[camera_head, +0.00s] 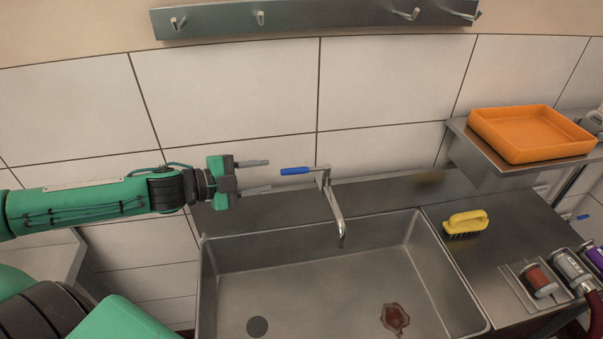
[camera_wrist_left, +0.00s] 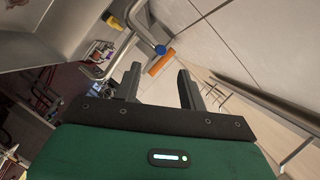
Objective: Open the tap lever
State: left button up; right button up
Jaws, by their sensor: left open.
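The tap (camera_head: 328,190) stands at the back of the sink, with its spout bent down over the basin. Its blue lever (camera_head: 295,171) points left, toward my left gripper. My left gripper (camera_head: 269,175) is open and empty, with its fingers pointing right and their tips just short of the lever's end. In the left wrist view the blue lever end (camera_wrist_left: 160,49) shows beyond the gap between the fingertips (camera_wrist_left: 159,75). I see no contact between fingers and lever. My right gripper is not in view.
The steel sink (camera_head: 300,262) has a reddish-brown stain (camera_head: 395,318). A yellow brush (camera_head: 465,223) lies on the right counter. An orange tray (camera_head: 532,132) rests on a shelf at the right. A hook rail (camera_head: 330,17) is on the wall above.

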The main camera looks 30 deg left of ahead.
aim_at(301, 170)
pick_arm(q)
jog(key=shift+p+x, duration=0.35)
jog(key=shift+x, duration=0.4)
jog(key=shift+w+d+f, duration=0.1)
jog(key=shift+w+d, duration=0.25)
jog(key=shift+w, duration=0.25)
jog(key=shift+w+d+p, duration=0.2)
jog(key=shift+w+p, duration=0.15)
jog(key=shift+p, duration=0.2)
jog(key=shift+p+x, duration=0.75)
jog(key=shift+x, duration=0.35)
jog(key=p+x, duration=0.2)
jog(key=x, duration=0.1)
jog(key=shift+w+d, duration=0.1)
jog(key=shift+d, duration=0.05)
jog(key=shift+p+x, duration=0.3)
jog(key=shift+x, duration=0.75)
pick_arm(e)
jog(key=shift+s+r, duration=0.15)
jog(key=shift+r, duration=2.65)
pick_arm(q)
jog(key=shift+f, duration=0.2)
jog(key=shift+c, duration=0.2)
